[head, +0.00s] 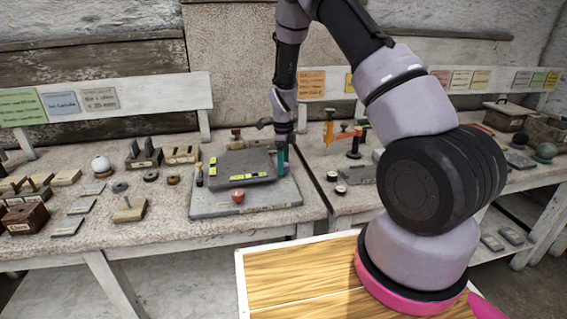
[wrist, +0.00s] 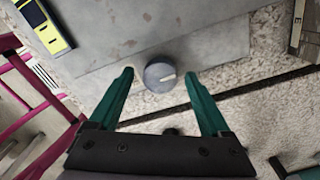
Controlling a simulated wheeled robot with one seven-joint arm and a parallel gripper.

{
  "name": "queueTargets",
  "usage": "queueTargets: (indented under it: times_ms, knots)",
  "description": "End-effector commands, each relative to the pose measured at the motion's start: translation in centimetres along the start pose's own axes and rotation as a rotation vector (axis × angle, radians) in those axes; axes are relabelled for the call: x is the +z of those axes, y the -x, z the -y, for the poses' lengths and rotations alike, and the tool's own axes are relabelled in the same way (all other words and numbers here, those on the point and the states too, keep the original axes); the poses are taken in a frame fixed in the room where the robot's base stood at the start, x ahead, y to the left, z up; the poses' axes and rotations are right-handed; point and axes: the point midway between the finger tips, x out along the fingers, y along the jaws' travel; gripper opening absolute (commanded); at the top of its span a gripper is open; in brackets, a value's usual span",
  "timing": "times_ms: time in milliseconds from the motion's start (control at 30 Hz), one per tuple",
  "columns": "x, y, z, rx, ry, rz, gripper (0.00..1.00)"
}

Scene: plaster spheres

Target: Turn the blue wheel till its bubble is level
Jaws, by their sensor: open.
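The blue wheel (wrist: 160,76), a round blue-grey knob with a pale mark, sits by the edge of a grey slab in the wrist view. My gripper (wrist: 159,74) is open, its green fingers on either side of the wheel with a gap at each side; I cannot tell how deep they reach. A yellow vial (wrist: 45,24) shows at the upper left; its bubble is too small to read. In the head view my gripper (head: 284,159) is at the right side of the tilted grey plate (head: 240,160), and the wheel cannot be made out there.
The plate stands on a stone slab (head: 215,208) with a red knob (head: 237,195) in front and a brown knob (head: 236,133) behind. Small blocks, rings and a white sphere (head: 101,165) lie to the left. An orange-topped stand (head: 328,128) is to the right, past a table gap.

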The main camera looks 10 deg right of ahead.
Motion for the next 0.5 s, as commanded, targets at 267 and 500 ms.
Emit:
queueTargets:
  times_ms: [267, 500]
  knots:
    - [-0.01, -0.03, 0.03, -0.001, 0.0, 0.0, 0.66]
    - [-0.01, 0.0, 0.05, -0.001, 0.0, 0.0, 0.0]
